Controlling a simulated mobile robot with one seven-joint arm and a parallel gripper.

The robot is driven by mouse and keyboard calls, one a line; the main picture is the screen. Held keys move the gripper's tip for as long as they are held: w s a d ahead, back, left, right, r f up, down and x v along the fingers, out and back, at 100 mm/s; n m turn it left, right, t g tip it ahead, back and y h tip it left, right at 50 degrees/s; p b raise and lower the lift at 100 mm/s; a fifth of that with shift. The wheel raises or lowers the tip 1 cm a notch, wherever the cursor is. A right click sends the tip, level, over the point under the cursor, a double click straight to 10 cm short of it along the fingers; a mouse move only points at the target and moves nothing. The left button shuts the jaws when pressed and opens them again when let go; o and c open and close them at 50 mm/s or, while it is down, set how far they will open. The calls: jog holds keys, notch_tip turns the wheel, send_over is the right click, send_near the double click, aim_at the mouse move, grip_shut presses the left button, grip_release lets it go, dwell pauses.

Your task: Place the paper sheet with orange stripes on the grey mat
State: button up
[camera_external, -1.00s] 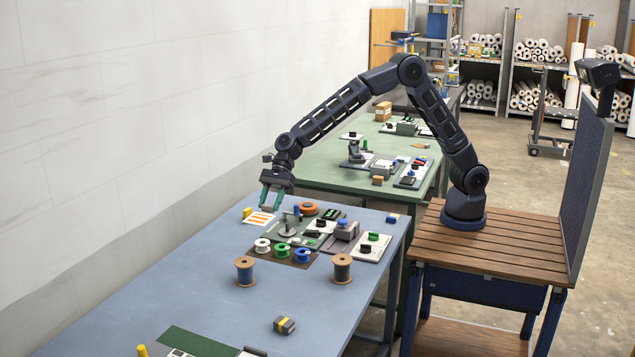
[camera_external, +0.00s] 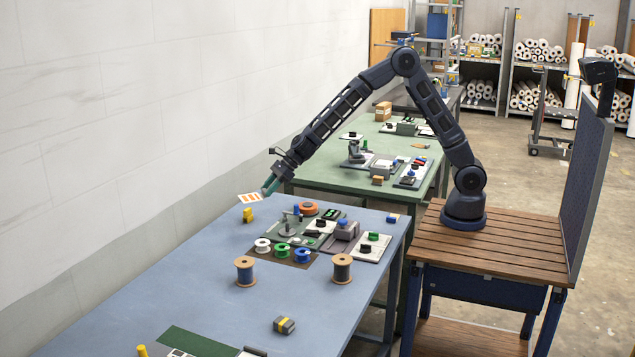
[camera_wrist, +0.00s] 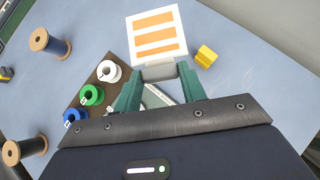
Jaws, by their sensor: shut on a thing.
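The white paper sheet with orange stripes (camera_external: 250,199) is off the blue table, at its far left edge near the wall. It also shows in the wrist view (camera_wrist: 157,36), just beyond my fingertips. My gripper (camera_external: 267,187) is shut on a grey piece (camera_wrist: 159,71) at the sheet's near edge, and the sheet juts out from it. Whether the grey piece is fixed to the sheet is not clear. I cannot pick out the grey mat with certainty; grey boards (camera_external: 374,255) lie under the small devices at the table's right side.
A yellow block (camera_external: 248,214) stands below the sheet. White, green (camera_external: 281,250) and blue spools sit on a brown mat. Two wooden-ended spools (camera_external: 244,270) stand nearer. A dark green mat (camera_external: 196,343) lies at the near end. The table's left middle is clear.

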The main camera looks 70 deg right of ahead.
jog(key=d+f+m+t+h, duration=0.1)
jog(key=d+f+m+h, duration=0.35)
jog(key=d, duration=1.55)
jog(key=d+f+m+t+h, duration=0.15)
jog(key=d+m+h, duration=0.55)
jog(key=d, duration=1.4)
notch_tip(320, 180, down, 12)
jog(key=s+n+y, duration=0.2)
jog(key=s+y, duration=0.1)
jog(key=y, duration=0.2)
notch_tip(320, 180, up, 23)
jog(key=s+d+m+h, duration=0.2)
jog(key=d, duration=1.3)
jog(key=s+d+m+h, duration=0.2)
jog(key=d+m, duration=0.1)
jog(key=d, duration=1.2)
jog(key=s+d+f+m+g+h, duration=0.1)
jog(key=s+d+m, duration=0.1)
jog(key=s+d, duration=0.9)
jog(key=s+d+m+g+h, duration=0.15)
jog(key=s+d, duration=0.55)
jog(key=d, duration=0.8)
jog(key=shift+m, duration=0.3)
jog(key=shift+w+a+f, duration=0.15)
jog(key=shift+f, duration=4.15)
jog(key=shift+w+a+f, duration=0.1)
jog(key=shift+a+f, duration=0.05)
jog(key=shift+f, duration=4.1)
